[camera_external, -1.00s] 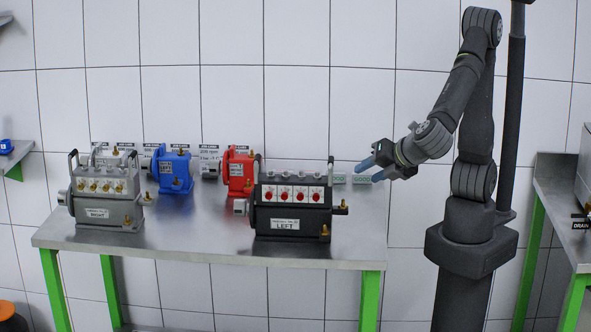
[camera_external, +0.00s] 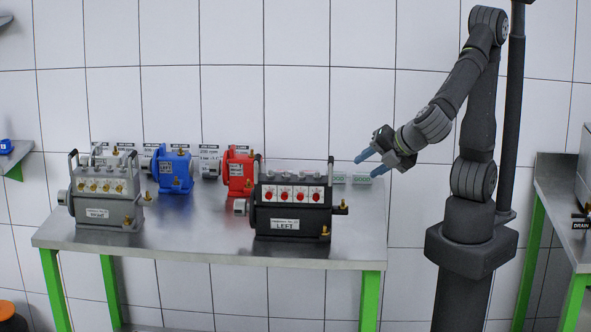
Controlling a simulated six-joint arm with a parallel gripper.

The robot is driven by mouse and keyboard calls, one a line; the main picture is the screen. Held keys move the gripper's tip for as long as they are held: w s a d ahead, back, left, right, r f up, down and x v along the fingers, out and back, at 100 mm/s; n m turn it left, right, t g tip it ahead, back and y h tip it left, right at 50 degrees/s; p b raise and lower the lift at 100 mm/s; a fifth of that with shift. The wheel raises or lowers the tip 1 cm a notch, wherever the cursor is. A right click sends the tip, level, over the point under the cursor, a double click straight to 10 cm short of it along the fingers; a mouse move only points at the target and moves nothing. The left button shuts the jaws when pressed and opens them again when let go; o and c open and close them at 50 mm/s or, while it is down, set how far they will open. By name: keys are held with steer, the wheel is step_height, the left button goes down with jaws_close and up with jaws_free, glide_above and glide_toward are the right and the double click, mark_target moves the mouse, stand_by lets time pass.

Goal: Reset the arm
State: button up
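My gripper (camera_external: 367,164) is at the right end of the workbench, pointing left with its two blue fingers apart and nothing between them. It is in front of the wall, right of the black pump marked LEFT (camera_external: 290,208). The arm rises from its dark base, bends at the top and comes down to the gripper. The gripper appears to touch nothing, but its exact distance from the bench is hard to tell.
The metal bench (camera_external: 215,230) carries a grey pump marked RIGHT (camera_external: 100,200), a blue pump (camera_external: 174,172) and a red pump (camera_external: 238,172) behind. Small green-and-white pieces (camera_external: 361,179) lie below the gripper. Another bench (camera_external: 560,190) stands right of my base. The black pump's upright handles stick up.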

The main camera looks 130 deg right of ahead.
steer(key=w+a+f+n+g+h, duration=0.35)
steer(key=w+a+n, duration=0.25)
steer(key=a+n, duration=0.3)
steer(key=m+t+y, duration=0.4)
steer(key=m, duration=0.6)
glide_toward(317, 195)
steer(key=x, duration=0.8)
steer(key=shift+s+a+f, duration=0.15)
steer(key=shift+s, duration=0.1)
steer(key=shift+w, duration=0.15)
steer(key=shift+g, duration=0.25)
steer(key=shift+w+d+r+n+g+y, duration=0.2)
steer(key=shift+g+y, duration=0.35)
steer(key=shift+y, duration=0.25)
steer(key=shift+w+d+r+n+g+y, duration=0.1)
steer(key=shift+d+r+n+g+y, duration=0.1)
steer(key=shift+g+y, duration=0.45)
